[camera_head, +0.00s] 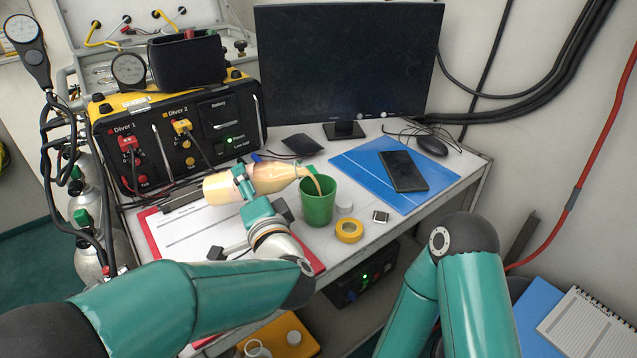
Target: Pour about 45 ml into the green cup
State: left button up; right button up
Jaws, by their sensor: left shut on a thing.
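The green cup (318,205) stands upright near the front edge of the desk. A bottle of pale orange liquid (217,189) lies nearly level in the air, its mouth pointing right at the cup's rim. A tan stream runs from the mouth down into the cup. My left gripper (244,184) is shut around the middle of the bottle, to the left of the cup. The level inside the cup is hidden by its wall. My right arm shows at the lower right, but its gripper is out of view.
A roll of yellow tape (349,231), a white cap (344,207) and a small square item (380,217) sit right of the cup. A blue folder (361,163) bears a black phone (404,171). The monitor (345,65) and diver panel (180,135) stand behind.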

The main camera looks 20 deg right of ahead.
aim_at(263, 180)
pick_arm(q)
jog(key=shift+r, duration=0.3)
jog(key=shift+f, duration=0.2)
jog(key=shift+f+b, duration=0.4)
jog(key=shift+b, duration=0.15)
jog(key=r+n+p, duration=0.1)
jog(key=p, duration=0.1)
jog(key=r+n+g+p, duration=0.1)
jog(key=p, duration=0.1)
jog(key=shift+s+d+r+n+p, duration=0.15)
jog(key=shift+d+n+p, duration=0.15)
jog(key=shift+d, duration=0.05)
jog(key=shift+d+n+p, duration=0.1)
jog(key=shift+n+p, duration=0.2)
jog(key=shift+p, duration=0.05)
jog(key=n+p, duration=0.1)
jog(key=d+r+g+p, duration=0.1)
jog(key=shift+s+n+h+p, duration=0.15)
jog(key=shift+n+h+p, duration=0.2)
jog(key=shift+n+h, duration=0.05)
jog(key=shift+d+n+g+p, duration=0.2)
jog(key=shift+n+g+p, duration=0.1)
jog(key=shift+n+p, duration=0.1)
jog(key=shift+f, duration=0.15)
